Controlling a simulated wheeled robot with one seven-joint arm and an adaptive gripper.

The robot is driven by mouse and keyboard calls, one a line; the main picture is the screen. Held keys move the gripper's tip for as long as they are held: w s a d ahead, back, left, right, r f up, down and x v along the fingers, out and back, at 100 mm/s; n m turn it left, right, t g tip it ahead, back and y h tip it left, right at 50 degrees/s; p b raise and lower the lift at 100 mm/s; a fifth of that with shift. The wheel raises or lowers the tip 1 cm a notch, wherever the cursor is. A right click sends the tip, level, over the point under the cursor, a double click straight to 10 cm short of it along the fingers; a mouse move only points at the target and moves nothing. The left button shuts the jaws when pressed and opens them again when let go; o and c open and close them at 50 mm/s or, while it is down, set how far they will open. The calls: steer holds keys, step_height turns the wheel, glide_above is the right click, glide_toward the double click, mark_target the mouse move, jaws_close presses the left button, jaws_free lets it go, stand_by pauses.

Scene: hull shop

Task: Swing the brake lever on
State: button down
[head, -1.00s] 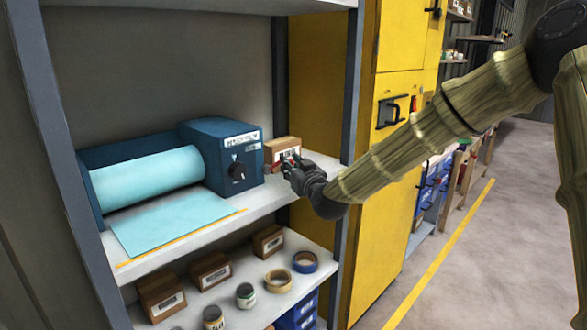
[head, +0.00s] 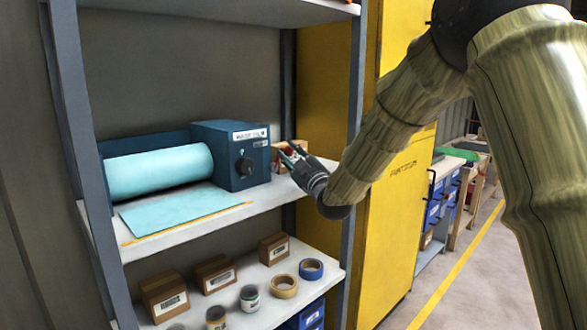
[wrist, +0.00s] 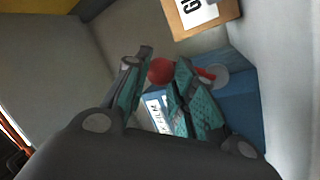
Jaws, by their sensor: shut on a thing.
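The blue machine (head: 222,172) with a light blue roll (head: 160,170) stands on the upper shelf. Its brake lever is red, with a round red knob (wrist: 160,71) in the wrist view, on the machine's right side. My gripper (head: 285,154) reaches in from the right beside that side. In the head view only a bit of red shows behind the fingers.
A cardboard box (wrist: 203,12) stands close to the lever behind my gripper. A grey shelf post (head: 354,110) stands just right of my gripper, near my arm. The lower shelf (head: 262,308) holds boxes, jars and tape rolls. A yellow cabinet (head: 390,215) is at the right.

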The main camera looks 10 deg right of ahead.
steer(key=shift+s+a+r+n+y+b, duration=0.1)
steer(key=shift+s+a+n+y+b, duration=0.15)
steer(key=shift+n+y+b, duration=0.5)
steer(key=shift+s+a+r+n+y+b, duration=0.1)
steer(key=shift+a+n+y+b, duration=0.15)
steer(key=shift+n+b, duration=0.65)
steer(key=shift+s+a+n+y+b, duration=0.2)
steer(key=shift+a+n+y+b, duration=0.15)
steer(key=shift+n, duration=0.9)
steer(key=shift+d, duration=0.1)
steer(key=c, duration=1.2)
jaws_free()
steer(key=shift+r, duration=0.1)
steer(key=shift+s, duration=0.1)
steer(key=v, duration=1.2)
